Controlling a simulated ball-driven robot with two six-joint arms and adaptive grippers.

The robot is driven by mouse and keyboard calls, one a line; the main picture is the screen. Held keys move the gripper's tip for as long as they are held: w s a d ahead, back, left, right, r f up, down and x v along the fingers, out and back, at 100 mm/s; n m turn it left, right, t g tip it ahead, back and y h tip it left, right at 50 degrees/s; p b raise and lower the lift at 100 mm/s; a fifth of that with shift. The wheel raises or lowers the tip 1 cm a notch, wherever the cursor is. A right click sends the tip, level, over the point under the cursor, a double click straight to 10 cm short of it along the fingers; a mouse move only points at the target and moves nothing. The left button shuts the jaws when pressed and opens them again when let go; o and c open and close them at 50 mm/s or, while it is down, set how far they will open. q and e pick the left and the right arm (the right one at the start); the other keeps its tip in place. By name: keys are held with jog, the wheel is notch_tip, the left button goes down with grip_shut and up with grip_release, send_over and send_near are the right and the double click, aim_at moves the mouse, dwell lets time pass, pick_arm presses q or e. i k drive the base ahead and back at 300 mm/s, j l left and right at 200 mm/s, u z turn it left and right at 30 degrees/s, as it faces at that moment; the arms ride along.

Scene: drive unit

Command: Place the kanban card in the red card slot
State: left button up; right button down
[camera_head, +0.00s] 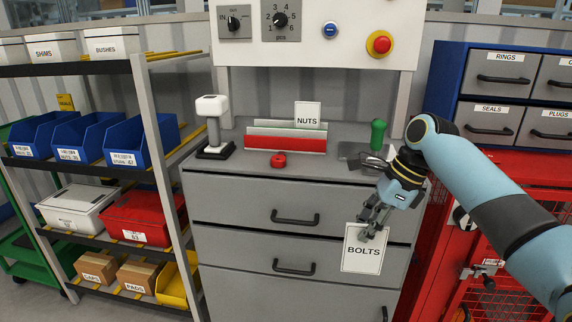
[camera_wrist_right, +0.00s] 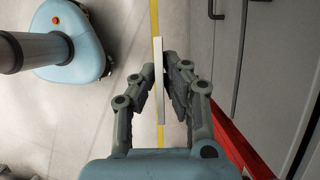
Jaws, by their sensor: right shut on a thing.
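The kanban card (camera_head: 362,252), white with a dark border and the word BOLTS, hangs upright in my right gripper (camera_head: 374,218), in front of the grey drawers. In the right wrist view the card (camera_wrist_right: 160,85) shows edge-on between the fingers of the right gripper (camera_wrist_right: 160,88), which is shut on it. The red card slot (camera_head: 285,143) is the front of a stepped holder on the bench top, left of and beyond my gripper. A NUTS card (camera_head: 308,115) stands upright in the holder behind it. My left gripper is not in view.
A red ring-shaped part (camera_head: 278,160) lies in front of the holder. A stamp-like device (camera_head: 213,125) stands left of it, and a green-handled tool (camera_head: 377,136) stands right. Shelves with bins (camera_head: 140,140) are left, a red cabinet (camera_head: 440,240) right.

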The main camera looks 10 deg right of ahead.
aim_at(294, 148)
jog(key=i+j+z, duration=0.15)
jog(key=j, duration=0.25)
jog(key=i+j+z, duration=0.15)
jog(key=j, duration=0.2)
jog(key=i+j+z, duration=0.15)
jog(key=j, duration=0.3)
jog(key=i+j+z, duration=0.15)
jog(key=j, duration=0.3)
jog(key=i+j+z, duration=0.15)
jog(key=j, duration=0.25)
